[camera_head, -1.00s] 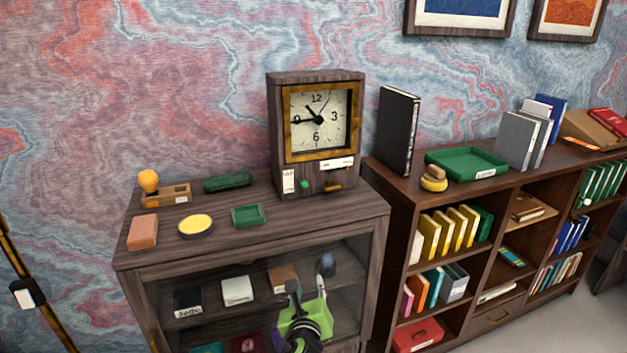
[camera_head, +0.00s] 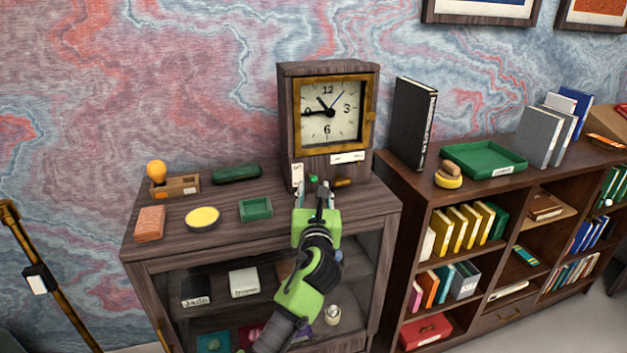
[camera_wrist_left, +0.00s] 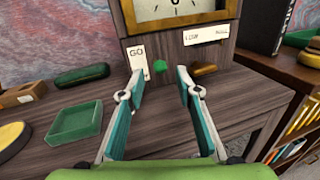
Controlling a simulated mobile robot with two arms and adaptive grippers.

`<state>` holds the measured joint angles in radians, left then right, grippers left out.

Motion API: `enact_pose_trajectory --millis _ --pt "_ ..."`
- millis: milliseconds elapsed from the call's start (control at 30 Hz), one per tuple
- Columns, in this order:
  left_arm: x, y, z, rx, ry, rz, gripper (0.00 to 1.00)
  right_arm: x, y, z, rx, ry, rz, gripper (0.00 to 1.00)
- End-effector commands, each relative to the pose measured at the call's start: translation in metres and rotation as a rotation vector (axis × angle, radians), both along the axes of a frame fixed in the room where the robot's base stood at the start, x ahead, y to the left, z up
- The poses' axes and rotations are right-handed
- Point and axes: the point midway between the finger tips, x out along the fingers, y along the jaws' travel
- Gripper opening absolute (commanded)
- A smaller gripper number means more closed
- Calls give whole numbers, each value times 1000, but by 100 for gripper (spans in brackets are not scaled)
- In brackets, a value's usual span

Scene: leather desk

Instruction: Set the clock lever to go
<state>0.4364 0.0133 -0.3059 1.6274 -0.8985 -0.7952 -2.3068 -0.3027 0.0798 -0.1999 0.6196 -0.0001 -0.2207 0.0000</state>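The clock (camera_head: 284,110) is a dark wooden case with a brass-framed dial, standing on the cabinet top. Low on its front are a small round green knob (camera_wrist_left: 159,66) and, to its right, a short brown-gold handle (camera_wrist_left: 205,70). I cannot tell for sure which is the lever. A white label reading GO (camera_wrist_left: 136,52) is left of the knob. My left gripper (camera_head: 313,190) is open and empty, just in front of the clock's lower front. In the left wrist view, its fingertips (camera_wrist_left: 160,80) stand either side of the knob's line, seemingly short of it. My right gripper is out of view.
Left of the clock on the cabinet top are a green tray (camera_head: 256,209), a dark green case (camera_head: 237,174), a yellow-topped round dish (camera_head: 203,218) and a pinkish block (camera_head: 150,223). A bookshelf with a black book (camera_head: 413,125) stands to the right.

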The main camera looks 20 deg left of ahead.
Motion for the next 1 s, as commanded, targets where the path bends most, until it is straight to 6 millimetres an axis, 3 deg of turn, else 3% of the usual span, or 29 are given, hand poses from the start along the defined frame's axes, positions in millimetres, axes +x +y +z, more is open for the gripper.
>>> enact_pose_trajectory --millis 100,300,700,833,1000 --pt "18 6 1 0 1 1 31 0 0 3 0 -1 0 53" --pt "35 12 0 0 1 1 31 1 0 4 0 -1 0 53" --pt "40 13 -1 -1 1 -1 31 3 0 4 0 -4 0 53" --pt "40 13 -1 -1 1 -1 0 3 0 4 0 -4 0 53" --pt "40 13 -1 -1 1 -1 0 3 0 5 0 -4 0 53"
